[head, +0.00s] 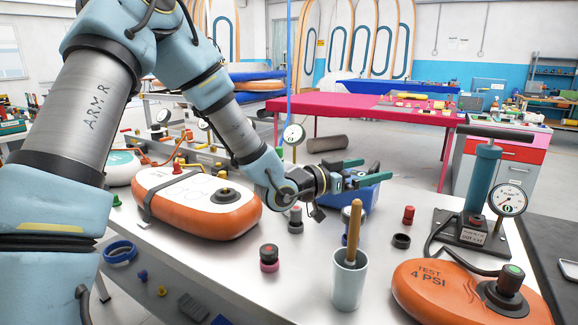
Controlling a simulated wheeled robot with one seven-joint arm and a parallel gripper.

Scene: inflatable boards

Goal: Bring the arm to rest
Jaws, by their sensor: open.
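My arm (232,130) comes in from the upper left and reaches down over the white table (225,268). My gripper (356,172) is at its end, above the middle of the table, pointing right. Its two greenish fingers are apart, and I see nothing between them. A blue bin (365,194) stands behind and partly below the fingers. The fingers look above it; whether they touch it I cannot tell.
An orange-and-white inflatable (190,190) lies left of my gripper. A cup (348,280) with a wooden-handled tool stands in front. An orange test board (440,292), a pump (482,178) and a gauge (507,199) are at right. Several small valve caps (269,255) are scattered about.

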